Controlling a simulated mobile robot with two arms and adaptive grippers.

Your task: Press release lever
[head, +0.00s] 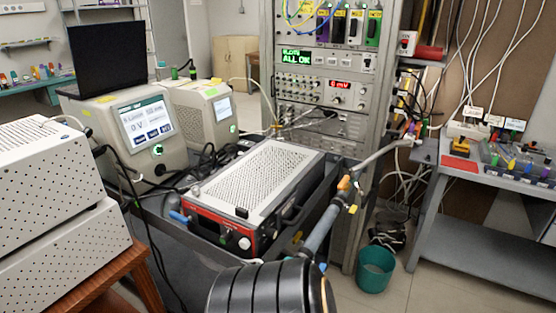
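No part is plainly marked as the release lever, and I cannot tell which one it is. A grey instrument with a perforated top (265,170) and a red-edged front (213,232) sits in the middle. A blue handle-like part (179,217) sticks out at its left front corner. A black block (242,212) sits on its front top edge. To its right, a grey-blue tube (321,231) rises at a slant, with an orange part (344,184) near its upper end. Neither of my grippers is in view.
A black ribbed cylinder (265,290) fills the bottom middle. White perforated boxes (60,190) stand at the left, beside a screen instrument (140,132). An equipment rack (325,85) stands behind. A grey bench (480,178) is at the right, near a teal bin (375,270).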

